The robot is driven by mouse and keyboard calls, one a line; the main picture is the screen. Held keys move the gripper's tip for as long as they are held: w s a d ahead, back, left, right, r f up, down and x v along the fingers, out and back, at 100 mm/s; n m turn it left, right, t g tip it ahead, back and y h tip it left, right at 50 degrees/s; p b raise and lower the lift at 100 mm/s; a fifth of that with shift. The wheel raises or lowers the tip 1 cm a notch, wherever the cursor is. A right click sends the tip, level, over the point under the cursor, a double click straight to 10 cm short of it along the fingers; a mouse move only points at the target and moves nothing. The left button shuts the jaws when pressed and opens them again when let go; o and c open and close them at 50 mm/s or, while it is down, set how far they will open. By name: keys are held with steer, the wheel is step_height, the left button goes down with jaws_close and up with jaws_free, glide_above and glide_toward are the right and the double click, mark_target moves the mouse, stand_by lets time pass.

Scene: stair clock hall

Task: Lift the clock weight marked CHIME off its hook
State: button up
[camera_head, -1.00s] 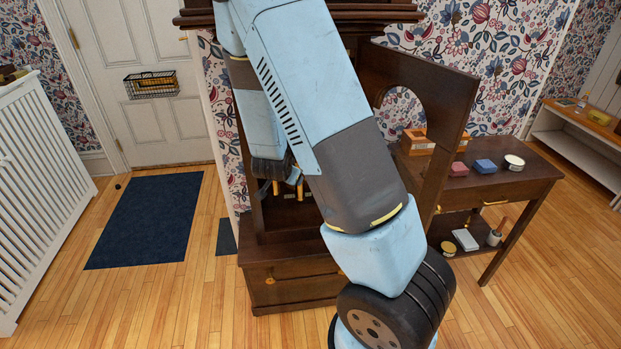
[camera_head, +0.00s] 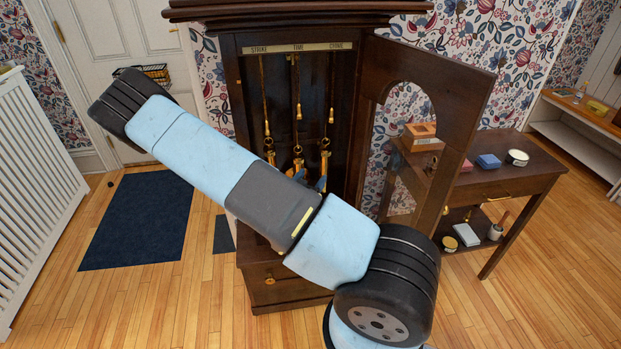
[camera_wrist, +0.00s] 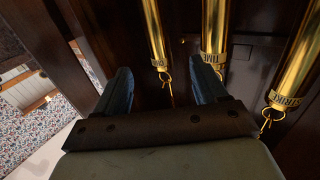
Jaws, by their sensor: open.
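The open clock case (camera_head: 347,110) has a label strip (camera_head: 298,47) reading STRIKE, TIME, CHIME from left to right. Three brass weights hang below in the head view, partly hidden by my arm; the CHIME weight (camera_head: 324,160) is rightmost. In the wrist view the order is reversed: the STRIKE weight (camera_wrist: 300,62) is right, the TIME weight (camera_wrist: 213,30) is middle, and the CHIME weight (camera_wrist: 154,38) is left, its lettering barely legible. My gripper (camera_wrist: 161,68) is open, its dark fingers on either side of the CHIME weight's ringed end. I see no clear contact.
The clock's door (camera_head: 458,95) stands open to the right. A side table (camera_head: 500,180) beyond it carries small boxes and a round tin.

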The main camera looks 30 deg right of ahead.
mark_target(327, 156)
steer(key=x, duration=1.4)
steer(key=shift+s+d, duration=0.1)
steer(key=shift+s, duration=0.05)
steer(key=shift+c, duration=0.3)
jaws_close()
stand_by(0.3)
steer(key=shift+c, duration=2.4)
jaws_free()
steer(key=shift+r, duration=0.1)
jaws_close()
